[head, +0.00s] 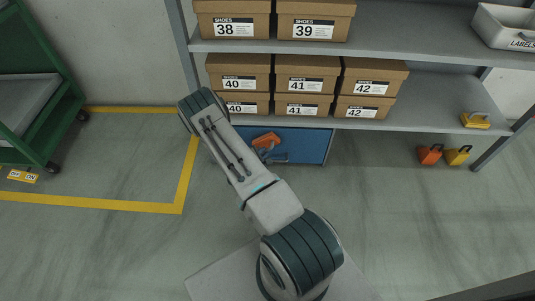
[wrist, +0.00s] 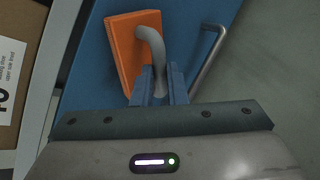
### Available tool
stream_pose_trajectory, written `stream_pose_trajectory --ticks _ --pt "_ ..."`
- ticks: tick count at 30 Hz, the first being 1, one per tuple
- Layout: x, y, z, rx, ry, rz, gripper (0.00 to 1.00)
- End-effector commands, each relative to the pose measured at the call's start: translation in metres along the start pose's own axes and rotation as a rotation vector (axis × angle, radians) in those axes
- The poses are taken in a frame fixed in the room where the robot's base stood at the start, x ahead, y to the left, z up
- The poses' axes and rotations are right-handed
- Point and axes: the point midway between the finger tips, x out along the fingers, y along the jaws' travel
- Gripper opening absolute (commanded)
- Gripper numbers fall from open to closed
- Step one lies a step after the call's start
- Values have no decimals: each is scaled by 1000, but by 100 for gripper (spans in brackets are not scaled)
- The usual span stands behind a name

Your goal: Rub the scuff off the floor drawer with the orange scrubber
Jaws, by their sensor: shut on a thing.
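The floor drawer (head: 311,146) is a blue front under the lowest shelf in the head view, and its blue face (wrist: 198,14) fills much of the wrist view. The orange scrubber (head: 266,140) is in front of that face, and it shows in the wrist view as an orange block (wrist: 124,46) with a grey curved handle (wrist: 148,36). My gripper (wrist: 160,88) is shut on the scrubber's handle. The block is against or very near the drawer face; I cannot tell which. A metal drawer handle (wrist: 208,57) is to the right of the scrubber. I see no scuff; the scrubber and my arm hide part of the face.
Shoe boxes (head: 304,70) stand on the shelves above the drawer. A yellow-handled block (head: 475,120) sits on the lower shelf at right. Orange (head: 430,155) and yellow (head: 457,156) items stand on the floor below it. A green cart (head: 40,95) is at left. The front floor is clear.

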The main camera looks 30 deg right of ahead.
Motion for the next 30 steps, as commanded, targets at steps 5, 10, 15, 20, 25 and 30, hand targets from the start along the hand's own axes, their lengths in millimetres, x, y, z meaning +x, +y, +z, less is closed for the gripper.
stream_pose_trajectory --ticks 5,10,15,20,25,30 --pt "-4 9 -14 1 1 4 0" --pt "-6 13 -17 1 0 4 0" --pt "-10 19 -26 2 1 6 0" --pt "-15 25 -37 2 1 7 0" --pt "-19 30 -44 1 0 4 0" --pt "-19 29 -43 1 -1 2 0"
